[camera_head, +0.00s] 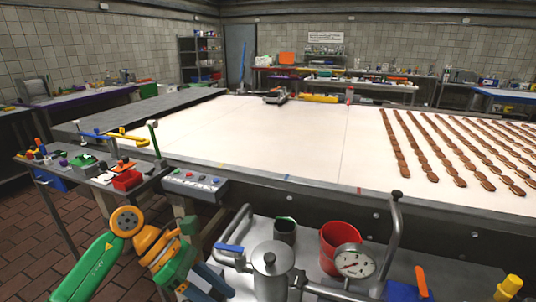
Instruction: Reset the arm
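My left arm, green and orange, comes in at the lower left and bends at a round orange joint. Its wrist end, my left gripper (200,284), is low in the frame beside the metal machine, close to the bottom edge. Its fingers are not clear, so I cannot tell if it is open or shut. I see nothing clearly held in it. My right arm and gripper do not show.
A metal machine with a lidded pot (272,268), red bucket (340,243) and dial gauge (354,262) stands in front. Behind it is a wide white conveyor (270,130) with rows of brown cookies (440,145) at right. A cluttered side table (75,170) stands at left.

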